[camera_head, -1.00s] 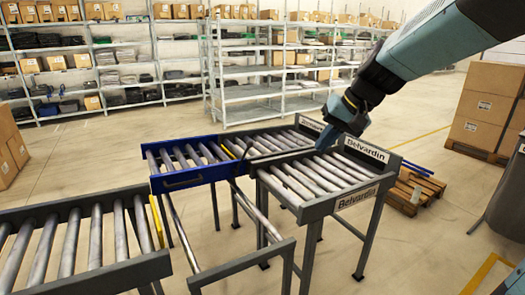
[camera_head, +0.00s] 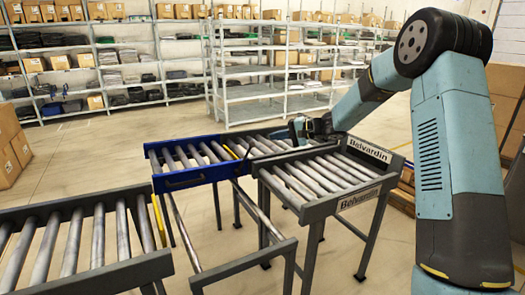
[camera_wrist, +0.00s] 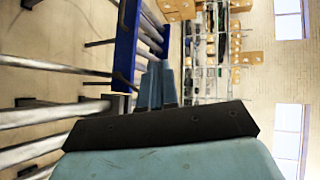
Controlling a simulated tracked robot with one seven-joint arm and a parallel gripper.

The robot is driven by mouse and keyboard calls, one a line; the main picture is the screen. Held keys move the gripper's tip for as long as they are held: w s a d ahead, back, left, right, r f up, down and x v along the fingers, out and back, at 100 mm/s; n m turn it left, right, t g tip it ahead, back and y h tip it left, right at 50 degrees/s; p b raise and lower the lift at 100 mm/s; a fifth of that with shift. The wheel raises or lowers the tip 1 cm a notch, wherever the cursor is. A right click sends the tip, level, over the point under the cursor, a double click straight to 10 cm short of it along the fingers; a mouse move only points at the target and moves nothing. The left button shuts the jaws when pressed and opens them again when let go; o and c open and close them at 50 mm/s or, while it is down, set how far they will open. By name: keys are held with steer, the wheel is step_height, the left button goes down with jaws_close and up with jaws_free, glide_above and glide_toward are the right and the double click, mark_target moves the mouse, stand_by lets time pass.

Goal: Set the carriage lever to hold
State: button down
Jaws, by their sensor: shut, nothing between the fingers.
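The blue-sided carriage (camera_head: 188,180) is a short roller section in the middle of the head view, between two grey conveyors. A thin dark handle-like bar shows on its near blue side (camera_head: 183,184). I cannot tell for sure whether this bar is the lever, and I can read no hold mark.
The right grey conveyor (camera_head: 345,204), labelled Belvardin, stands close beside the carriage. The left grey conveyor (camera_head: 90,290) is at the front left. A low frame (camera_head: 245,262) runs between them. Shelves (camera_head: 265,88) stand behind. Cartons (camera_head: 10,150) are at the left edge. Open floor lies behind the carriage.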

steer(key=w+d+f+m+t, duration=0.1)
steer(key=w+f+m+t, duration=0.2)
steer(key=w+f, duration=0.3)
steer(key=w+d+f+m+t, duration=0.1)
steer(key=w+f+m+t, duration=0.2)
steer(key=w+f, duration=0.3)
steer(key=w+d+f+m+t, duration=0.1)
steer(key=w+f+m+t, duration=0.1)
steer(key=w+f, duration=0.3)
steer(key=shift+w+d+f+m+t+y, duration=0.15)
steer(key=shift+w+f+m+t, duration=0.1)
steer(key=shift+f, duration=0.4)
steer(key=shift+w+d+f+m+t+y, duration=0.15)
steer(key=shift+f+m, duration=0.1)
steer(key=shift+f, duration=0.35)
steer(key=shift+a, duration=0.1)
steer(key=s+a+r+x, duration=0.1)
steer(key=s+x, duration=0.1)
steer(key=x, duration=1)
steer(key=shift+w+a, duration=0.15)
steer(key=shift+a, duration=0.5)
steer(key=shift+d+r, duration=0.15)
steer(key=shift+d, duration=0.1)
